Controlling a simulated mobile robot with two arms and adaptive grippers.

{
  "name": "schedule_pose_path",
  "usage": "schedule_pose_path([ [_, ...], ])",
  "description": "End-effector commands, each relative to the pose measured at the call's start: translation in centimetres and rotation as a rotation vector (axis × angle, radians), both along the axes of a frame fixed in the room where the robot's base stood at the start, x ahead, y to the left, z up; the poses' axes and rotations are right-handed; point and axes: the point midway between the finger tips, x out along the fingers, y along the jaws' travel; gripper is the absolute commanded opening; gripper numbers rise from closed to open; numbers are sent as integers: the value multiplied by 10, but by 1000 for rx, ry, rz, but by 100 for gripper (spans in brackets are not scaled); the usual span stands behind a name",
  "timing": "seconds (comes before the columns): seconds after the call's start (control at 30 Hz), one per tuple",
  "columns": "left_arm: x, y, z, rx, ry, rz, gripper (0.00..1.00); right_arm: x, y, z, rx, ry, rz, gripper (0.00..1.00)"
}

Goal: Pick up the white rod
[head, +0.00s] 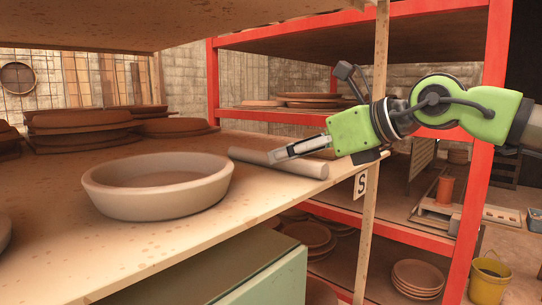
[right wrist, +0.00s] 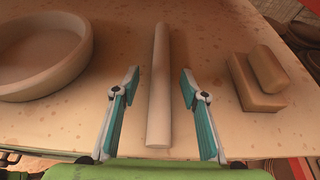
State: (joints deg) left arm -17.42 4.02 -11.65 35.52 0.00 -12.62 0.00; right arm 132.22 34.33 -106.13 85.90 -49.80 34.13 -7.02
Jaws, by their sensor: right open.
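The white rod (head: 248,156) lies on the wooden shelf, to the right of the round dish in the head view. In the right wrist view the rod (right wrist: 160,85) runs lengthwise away from me, pale and smooth. My right gripper (right wrist: 158,80) is open, with one teal-padded finger on each side of the rod and clear gaps between. My left gripper is not in view.
A wooden post (head: 375,120) and red rack (head: 493,80) stand near my arm.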

Motion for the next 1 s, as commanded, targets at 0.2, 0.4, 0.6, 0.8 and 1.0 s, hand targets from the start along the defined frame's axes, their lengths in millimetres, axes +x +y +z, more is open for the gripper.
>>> schedule_pose_path([
  [0.2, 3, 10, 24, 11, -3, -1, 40, 14, 18, -1, -2, 2, 1, 40],
  [0.4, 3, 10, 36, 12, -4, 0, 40, 28, 35, -13, -1, 2, 1, 40],
  [0.6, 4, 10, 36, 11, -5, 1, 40, 30, 39, -16, 1, -1, 0, 40],
  [0.8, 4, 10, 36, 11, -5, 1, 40, 30, 38, -16, 1, -1, 0, 14],
  [1.0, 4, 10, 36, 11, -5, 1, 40, 30, 38, -15, 2, -1, 0, 0],
])
